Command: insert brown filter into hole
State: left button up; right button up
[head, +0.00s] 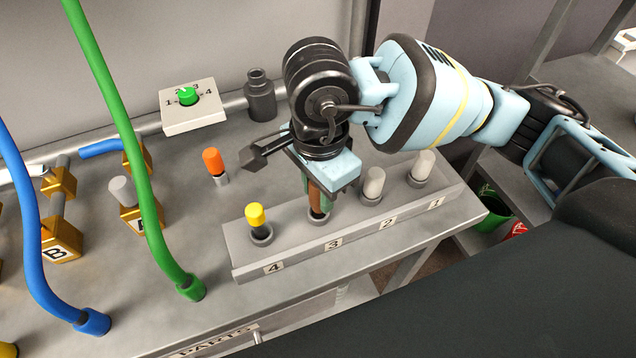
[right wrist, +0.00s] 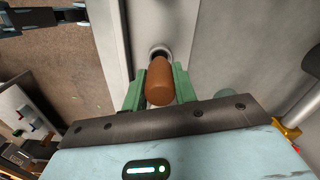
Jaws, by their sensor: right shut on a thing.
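My right gripper (head: 318,186) points down over the hole marked 3 in the grey rack (head: 345,228). Its green fingers are shut on the brown filter (head: 317,202), one on each side. In the right wrist view the brown filter (right wrist: 159,82) stands between the fingers, lined up with the ringed hole (right wrist: 160,50). The filter's lower end is at the mouth of the hole; I cannot tell how deep it sits. My left gripper does not show.
A yellow filter (head: 255,215) stands in hole 4, and pale grey filters stand in hole 2 (head: 373,183) and hole 1 (head: 423,165). Behind the rack are an orange filter (head: 213,162), a dial box (head: 194,119) and a dark bottle (head: 261,100). Green (head: 150,195) and blue (head: 32,235) hoses rise at left.

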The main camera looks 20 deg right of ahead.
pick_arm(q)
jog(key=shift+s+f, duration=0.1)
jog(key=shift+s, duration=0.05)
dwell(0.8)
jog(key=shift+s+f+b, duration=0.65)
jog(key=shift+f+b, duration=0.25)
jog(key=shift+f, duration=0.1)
pick_arm(e)
jog(key=shift+f, duration=1.2)
jog(key=o, duration=1)
jog(key=shift+o, duration=0.2)
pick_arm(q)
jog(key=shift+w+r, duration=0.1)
pick_arm(e)
jog(key=shift+r, duration=0.1)
jog(key=shift+r+p, duration=1.25)
jog(key=shift+r, duration=1.25)
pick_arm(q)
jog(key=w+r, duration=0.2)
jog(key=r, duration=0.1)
